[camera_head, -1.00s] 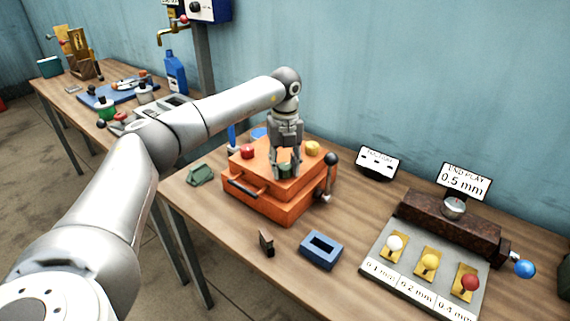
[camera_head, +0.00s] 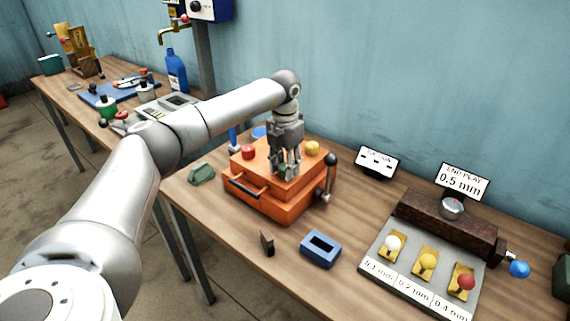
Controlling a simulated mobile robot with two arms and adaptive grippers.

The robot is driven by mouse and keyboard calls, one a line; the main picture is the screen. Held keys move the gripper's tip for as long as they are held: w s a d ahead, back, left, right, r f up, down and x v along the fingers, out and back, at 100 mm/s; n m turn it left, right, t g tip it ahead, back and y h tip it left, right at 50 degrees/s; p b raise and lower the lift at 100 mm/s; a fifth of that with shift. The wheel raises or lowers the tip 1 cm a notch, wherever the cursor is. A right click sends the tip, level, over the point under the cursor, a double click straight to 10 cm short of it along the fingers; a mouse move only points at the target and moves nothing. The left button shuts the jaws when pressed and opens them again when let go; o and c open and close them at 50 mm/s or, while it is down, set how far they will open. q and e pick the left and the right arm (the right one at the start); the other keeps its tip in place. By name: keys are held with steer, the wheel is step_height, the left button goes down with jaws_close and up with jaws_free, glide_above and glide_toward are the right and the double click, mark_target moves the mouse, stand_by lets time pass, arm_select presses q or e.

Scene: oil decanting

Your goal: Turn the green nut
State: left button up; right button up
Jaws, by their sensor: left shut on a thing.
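My left gripper (camera_head: 286,168) points straight down over the top of the orange box (camera_head: 262,203) on the near table. It is shut on the green nut (camera_head: 283,173), of which only a little dark green shows between and beside the fingers. A red knob (camera_head: 248,152) and a yellow knob (camera_head: 312,148) stand on the same top, to the left and right of the gripper. My right gripper is not in view.
A lever with a dark ball (camera_head: 331,159) rises at the box's right side. A grey plate with coloured knobs (camera_head: 427,262) is at right. Bare tabletop lies between.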

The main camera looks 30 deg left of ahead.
mark_target(284, 165)
arm_select(q)
steer(key=m, duration=0.6)
steer(key=shift+w+a+m, duration=0.1)
steer(key=shift+m, duration=0.2)
steer(key=m, duration=0.6)
steer(key=shift+r, duration=0.1)
stand_by(0.3)
steer(key=o, duration=1)
steer(key=shift+r, duration=0.15)
step_height(284, 165, up, 12)
steer(key=shift+f, duration=0.2)
steer(key=shift+f, duration=0.1)
